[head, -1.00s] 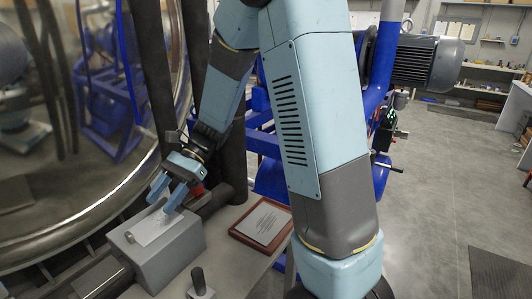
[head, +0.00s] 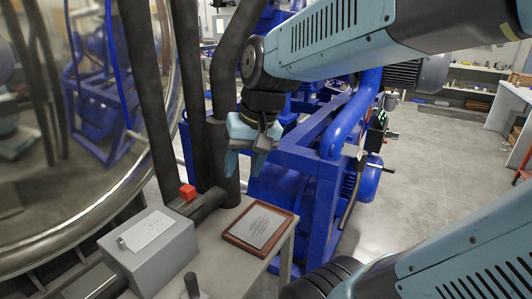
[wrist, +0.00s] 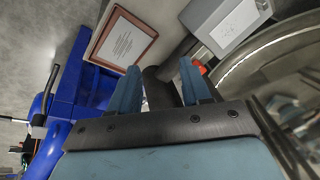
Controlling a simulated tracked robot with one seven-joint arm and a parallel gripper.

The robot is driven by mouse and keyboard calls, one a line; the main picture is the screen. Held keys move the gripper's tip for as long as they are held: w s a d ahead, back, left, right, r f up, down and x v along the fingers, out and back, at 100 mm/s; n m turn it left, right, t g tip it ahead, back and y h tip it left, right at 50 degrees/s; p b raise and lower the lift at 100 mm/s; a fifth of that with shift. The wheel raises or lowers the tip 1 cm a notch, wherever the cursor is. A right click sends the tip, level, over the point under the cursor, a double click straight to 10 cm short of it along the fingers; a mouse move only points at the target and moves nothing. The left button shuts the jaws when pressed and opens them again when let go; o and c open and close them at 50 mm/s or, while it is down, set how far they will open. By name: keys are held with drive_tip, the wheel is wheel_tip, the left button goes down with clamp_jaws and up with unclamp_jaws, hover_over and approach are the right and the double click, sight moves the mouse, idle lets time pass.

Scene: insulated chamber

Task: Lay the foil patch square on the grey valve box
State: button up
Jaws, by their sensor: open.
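The grey valve box (head: 160,262) stands at the lower left of the head view. It also shows at the top right of the wrist view (wrist: 207,37). A pale patch with small dark dots, which looks like the foil patch (head: 150,232), lies flat on the box top, its edges roughly in line with the box edges. It shows in the wrist view too (wrist: 236,18). My gripper (head: 244,172) is open and empty, above and to the right of the box, clear of it. Its two blue fingers stand apart in the wrist view (wrist: 160,68).
A framed plaque (head: 261,229) lies on the bench right of the box. A red block (head: 187,191) sits on a dark pipe behind the box. Thick dark upright pipes (head: 150,100) stand behind my gripper. A blue frame (head: 300,160) is to the right.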

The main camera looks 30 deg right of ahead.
drive_tip(key=s+d+r+t, duration=0.1)
drive_tip(key=d+r+n+t+h, duration=0.1)
drive_tip(key=s+d+h, duration=0.1)
drive_tip(key=shift+s+d+r+n+t, duration=0.3)
drive_tip(key=shift+d+r+n+t, duration=0.1)
